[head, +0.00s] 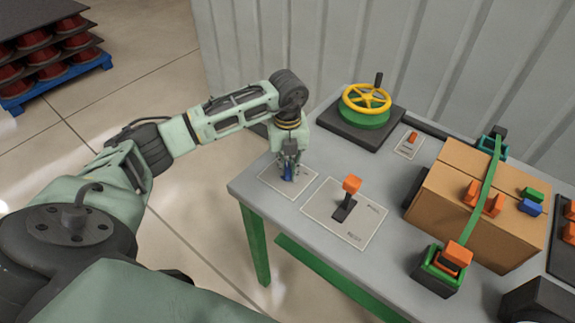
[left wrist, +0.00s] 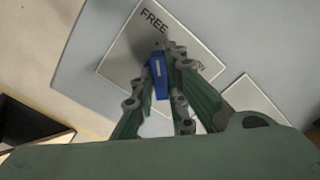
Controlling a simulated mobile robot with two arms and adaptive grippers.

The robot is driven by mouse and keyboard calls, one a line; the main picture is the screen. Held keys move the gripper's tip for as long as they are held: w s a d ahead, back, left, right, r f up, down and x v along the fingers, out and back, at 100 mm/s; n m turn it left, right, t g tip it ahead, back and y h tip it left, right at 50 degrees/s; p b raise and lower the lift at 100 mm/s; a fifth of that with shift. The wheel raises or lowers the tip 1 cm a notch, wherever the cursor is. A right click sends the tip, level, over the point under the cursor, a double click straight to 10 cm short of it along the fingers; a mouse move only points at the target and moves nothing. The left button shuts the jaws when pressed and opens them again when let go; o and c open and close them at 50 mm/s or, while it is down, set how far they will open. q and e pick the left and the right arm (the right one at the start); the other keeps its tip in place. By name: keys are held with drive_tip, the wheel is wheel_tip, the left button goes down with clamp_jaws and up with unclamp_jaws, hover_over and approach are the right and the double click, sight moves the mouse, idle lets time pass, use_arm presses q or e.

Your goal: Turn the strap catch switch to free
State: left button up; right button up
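The strap catch switch has a blue handle (head: 288,173) on a pale plate (head: 270,184) at the table's near left corner. In the left wrist view, the blue handle (left wrist: 158,77) stands between my fingers, and the plate (left wrist: 125,60) shows FREE at its upper left. Another label on the right is partly hidden by a finger. My left gripper (head: 289,168) points down over the plate. Its fingers (left wrist: 160,70) lie close along both sides of the handle and look shut on it. My right gripper is not in view.
An orange-topped lever (head: 351,185) stands right of the switch. A yellow handwheel (head: 366,98) is behind it, with a small orange switch (head: 412,138) beside. A cardboard box (head: 450,185) under a green strap (head: 484,190) fills the table's right. A corrugated wall (head: 340,40) is behind.

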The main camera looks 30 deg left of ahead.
sight(287, 168)
use_arm(q)
drive_tip(key=o, duration=0.5)
drive_tip(key=shift+c, duration=0.2)
wheel_tip(287, 168, up, 12)
idle(0.8)
